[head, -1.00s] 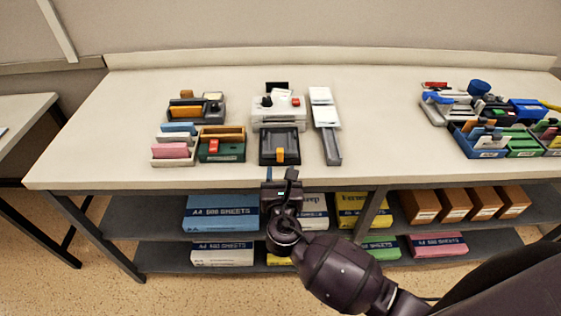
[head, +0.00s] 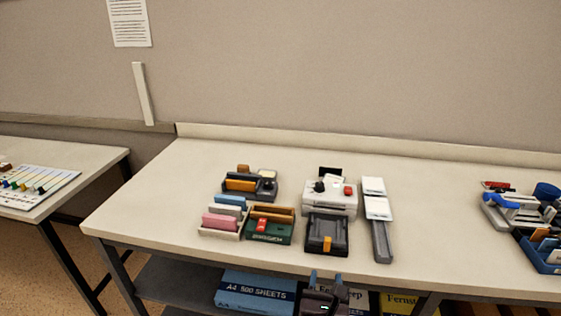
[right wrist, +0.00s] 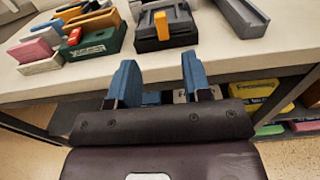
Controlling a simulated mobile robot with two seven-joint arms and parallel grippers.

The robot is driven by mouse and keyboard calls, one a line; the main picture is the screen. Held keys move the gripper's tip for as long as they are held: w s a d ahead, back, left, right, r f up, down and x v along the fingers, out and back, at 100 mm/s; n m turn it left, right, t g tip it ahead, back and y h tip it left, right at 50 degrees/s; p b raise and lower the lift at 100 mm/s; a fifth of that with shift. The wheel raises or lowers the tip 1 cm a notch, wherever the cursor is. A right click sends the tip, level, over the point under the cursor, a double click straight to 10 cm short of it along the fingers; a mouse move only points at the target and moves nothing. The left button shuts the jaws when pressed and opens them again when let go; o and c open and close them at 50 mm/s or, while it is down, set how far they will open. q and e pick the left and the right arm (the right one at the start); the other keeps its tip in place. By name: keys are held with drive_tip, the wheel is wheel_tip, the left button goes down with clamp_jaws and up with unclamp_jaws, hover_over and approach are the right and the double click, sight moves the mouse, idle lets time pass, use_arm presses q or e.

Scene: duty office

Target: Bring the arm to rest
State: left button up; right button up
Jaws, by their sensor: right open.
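My right gripper (head: 325,279) shows at the bottom of the head view, in front of the table's front edge and below the dark tray. In the right wrist view its two blue fingers (right wrist: 158,80) stand apart with nothing between them. The fingers point toward the table edge and are clear of the things on the table. Most of my right arm is below the head view's frame. My left gripper is not in view.
The table (head: 160,215) bears a black tray with an orange tab (head: 327,233), a white device (head: 330,195), a grey rail (head: 382,242), a green box (head: 270,230) and a pink block (head: 219,222). Paper packs (head: 255,291) lie on the shelf below. The table's middle right is clear.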

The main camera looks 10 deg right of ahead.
drive_tip(key=s+d+f+m+g+y, duration=0.2)
drive_tip(key=s+d+f+m, duration=0.4)
drive_tip(key=m, duration=0.9)
drive_tip(key=s+d+f+m+g+y, duration=0.2)
drive_tip(key=s+d+f+m, duration=0.5)
drive_tip(key=m, duration=0.9)
drive_tip(key=s+g, duration=0.1)
drive_tip(key=s, duration=0.2)
drive_tip(key=shift+s+d+m+g+y, duration=0.25)
drive_tip(key=shift+s+m+g+y, duration=0.05)
drive_tip(key=shift+s+y, duration=0.1)
